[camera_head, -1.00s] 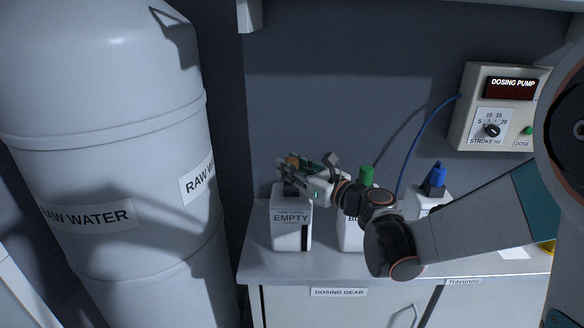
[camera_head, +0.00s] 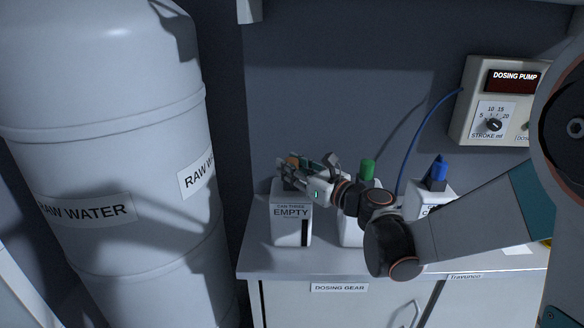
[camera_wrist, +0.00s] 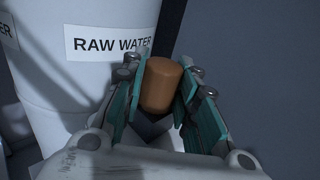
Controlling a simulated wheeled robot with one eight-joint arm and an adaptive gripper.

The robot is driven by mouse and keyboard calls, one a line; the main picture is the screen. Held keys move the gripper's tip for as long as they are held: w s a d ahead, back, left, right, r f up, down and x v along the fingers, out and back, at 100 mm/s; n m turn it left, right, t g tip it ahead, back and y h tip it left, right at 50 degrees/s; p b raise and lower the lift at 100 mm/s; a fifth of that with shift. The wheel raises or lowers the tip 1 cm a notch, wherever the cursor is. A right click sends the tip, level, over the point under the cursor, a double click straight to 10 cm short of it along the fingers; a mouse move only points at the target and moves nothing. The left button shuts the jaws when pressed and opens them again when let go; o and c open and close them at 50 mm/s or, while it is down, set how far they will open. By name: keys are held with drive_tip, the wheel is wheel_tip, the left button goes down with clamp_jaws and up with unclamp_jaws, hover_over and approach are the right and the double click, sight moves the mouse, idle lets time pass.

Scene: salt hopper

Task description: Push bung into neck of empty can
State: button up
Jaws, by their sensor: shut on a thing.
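The bung (camera_wrist: 160,86) is an orange-brown cylinder, held upright between the fingers in the wrist view. A small part of it (camera_head: 293,159) shows in the head view. My gripper (camera_head: 291,172) is shut on the bung and sits right over the top of the empty can (camera_head: 291,222). The can is white, labelled EMPTY, and stands upright on the counter. In the wrist view my gripper (camera_wrist: 163,100) hides most of the can top, and the neck is hidden, so I cannot tell whether the bung is in it.
A white can with a green cap (camera_head: 367,170) stands behind my arm. A can with a blue cap (camera_head: 439,175) stands farther right, a blue hose running to the dosing pump (camera_head: 497,100). The large raw water tank (camera_head: 110,150) stands left. Counter (camera_head: 290,267) in front is clear.

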drive_tip(key=shift+f, duration=0.15)
drive_tip(key=o, duration=1.1)
drive_tip(key=shift+o, duration=0.2)
drive_tip(key=o, duration=0.5)
drive_tip(key=shift+s+d, duration=0.1)
drive_tip(key=shift+v, duration=2.9)
drive_tip(key=shift+d, duration=0.1)
drive_tip(key=v, duration=1.1)
drive_tip(key=shift+s+d, duration=0.25)
drive_tip(key=shift+s, duration=0.1)
